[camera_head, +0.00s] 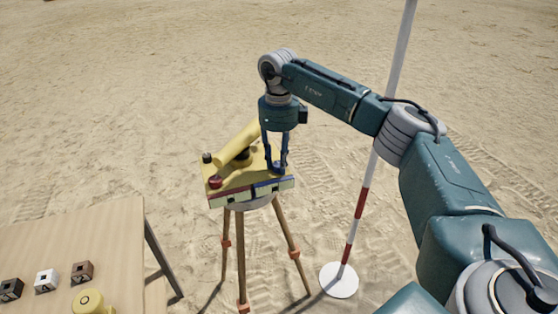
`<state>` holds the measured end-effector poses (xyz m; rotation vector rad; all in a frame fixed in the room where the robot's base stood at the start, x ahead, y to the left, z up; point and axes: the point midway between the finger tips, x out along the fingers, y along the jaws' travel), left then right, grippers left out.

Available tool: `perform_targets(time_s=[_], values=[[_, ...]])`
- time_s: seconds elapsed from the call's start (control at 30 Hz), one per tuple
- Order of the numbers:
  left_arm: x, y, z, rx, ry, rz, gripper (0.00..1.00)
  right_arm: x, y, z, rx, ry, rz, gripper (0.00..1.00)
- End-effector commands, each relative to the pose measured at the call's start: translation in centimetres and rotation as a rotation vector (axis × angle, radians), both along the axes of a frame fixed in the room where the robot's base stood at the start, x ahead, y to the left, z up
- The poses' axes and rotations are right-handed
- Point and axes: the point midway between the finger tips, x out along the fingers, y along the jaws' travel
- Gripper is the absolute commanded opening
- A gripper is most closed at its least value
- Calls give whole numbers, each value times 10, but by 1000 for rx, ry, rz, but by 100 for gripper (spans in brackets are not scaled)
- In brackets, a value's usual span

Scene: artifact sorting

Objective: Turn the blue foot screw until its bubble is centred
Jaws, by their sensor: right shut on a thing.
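A yellow levelling instrument (240,180) with a tube-shaped telescope (238,143) stands on a wooden tripod (240,255). A red knob (215,182) is at its front left corner and a black knob (207,157) is behind it. My right gripper (277,168) reaches down from above at the instrument's right side, with its fingers shut on the blue foot screw, which they mostly hide. The bubbles are too small to make out. My left gripper is out of view.
A wooden table (100,235) at lower left holds a black block (10,290), a white block (46,281), a brown block (83,272) and a yellow round object (92,302). A red and white pole (358,210) on a white disc (339,280) stands right of the tripod, behind my right arm.

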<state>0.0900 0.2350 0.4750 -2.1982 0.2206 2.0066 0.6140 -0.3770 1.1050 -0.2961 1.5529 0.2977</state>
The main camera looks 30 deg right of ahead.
Motion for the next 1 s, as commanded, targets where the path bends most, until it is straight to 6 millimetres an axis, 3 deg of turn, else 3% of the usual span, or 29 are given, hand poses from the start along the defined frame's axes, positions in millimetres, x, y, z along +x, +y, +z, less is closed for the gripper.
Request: perform_targets(time_s=[0.53,0.57,0.63,1.0], values=[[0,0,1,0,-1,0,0,4,0,6,2,-18,-27,1],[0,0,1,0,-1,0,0,4,0,6,2,-18,-27,29],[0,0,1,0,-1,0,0,4,0,6,2,-18,-27,43],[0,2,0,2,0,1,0,2,0,6,1,-7,-26,46]])
